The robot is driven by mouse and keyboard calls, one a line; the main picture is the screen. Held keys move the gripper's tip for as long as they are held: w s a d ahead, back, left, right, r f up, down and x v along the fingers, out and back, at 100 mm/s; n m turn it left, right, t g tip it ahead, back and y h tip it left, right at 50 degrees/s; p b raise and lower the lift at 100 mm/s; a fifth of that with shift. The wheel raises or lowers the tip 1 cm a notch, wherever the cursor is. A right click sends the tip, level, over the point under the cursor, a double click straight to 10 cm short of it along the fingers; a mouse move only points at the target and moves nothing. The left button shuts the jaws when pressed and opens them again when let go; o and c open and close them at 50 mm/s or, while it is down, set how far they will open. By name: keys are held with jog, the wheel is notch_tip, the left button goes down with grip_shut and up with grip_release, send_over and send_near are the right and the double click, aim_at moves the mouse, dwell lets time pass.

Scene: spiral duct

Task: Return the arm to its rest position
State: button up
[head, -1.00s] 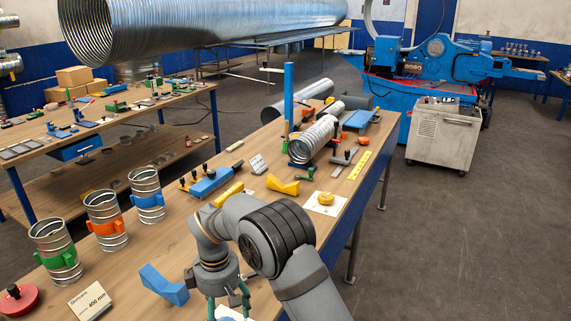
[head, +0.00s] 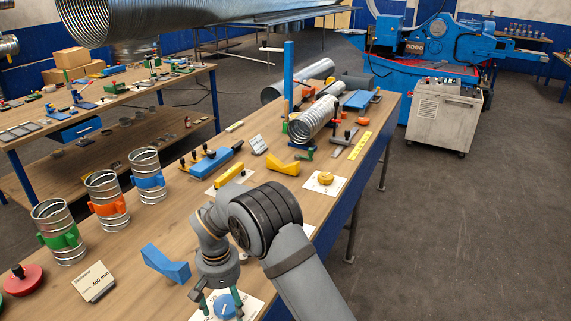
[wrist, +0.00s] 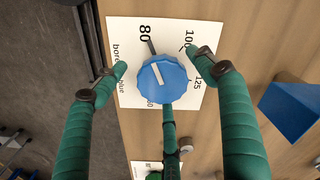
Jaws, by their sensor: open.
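My gripper (head: 219,301) hangs from my grey arm over the front edge of the wooden bench (head: 120,243), low in the head view. Nothing is held, and the fingers look apart from the knob. The knob sits on a white card (wrist: 127,52) with printed numbers, including 80, 100 and 125. The knob also shows below the gripper in the head view (head: 223,306).
A blue V-block (head: 166,264) lies left of my gripper, and a label card (head: 94,282) stands beyond it. Ring-shaped ducts with green (head: 60,232), orange (head: 107,198) and blue (head: 148,176) clamps stand along the left edge.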

jog(key=m+p, duration=0.1)
jog(key=m, duration=0.2)
jog(key=m+p, duration=0.1)
jog(key=m, duration=0.2)
jog(key=shift+a+r, duration=0.1)
jog(key=shift+r, duration=0.1)
jog(key=m+p, duration=0.3)
jog(key=m, duration=0.1)
jog(key=shift+a, duration=0.1)
jog(key=shift+f+m+p, duration=0.15)
jog(key=shift+m+p, duration=0.15)
jog(key=shift+m, duration=0.4)
jog(key=shift+w, duration=0.1)
